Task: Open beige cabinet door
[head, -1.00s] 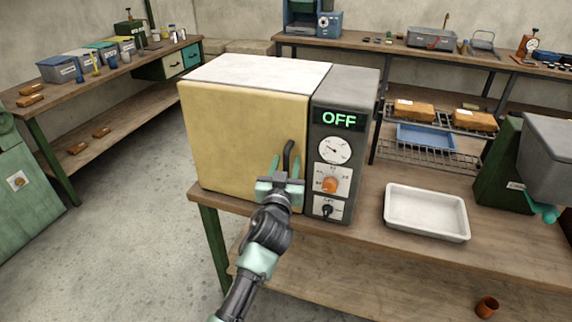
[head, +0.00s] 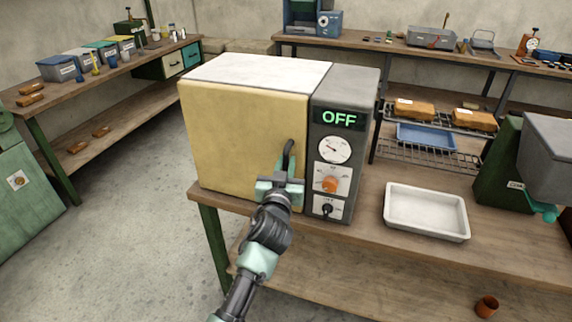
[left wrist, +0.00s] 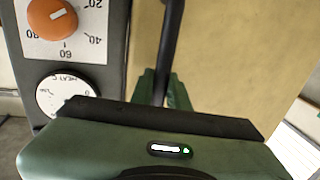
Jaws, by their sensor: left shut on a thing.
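The beige cabinet door (head: 240,135) is the front of a box-shaped cabinet on the workbench, and it looks closed. Its dark upright handle (head: 290,147) is near the door's right edge. My left gripper (head: 284,169) is shut on the handle. In the left wrist view, the black handle (left wrist: 173,45) runs down between the green fingers of my left gripper (left wrist: 166,88), with the beige door (left wrist: 230,50) behind. The lower part of the handle is hidden by the gripper. My right gripper is not in view.
A grey control panel (head: 345,100) reading OFF, with a gauge and an orange knob (head: 330,184), is right of the door. A white tray (head: 426,235) and a green machine (head: 500,170) stand farther right. Open floor (head: 130,215) lies to the left.

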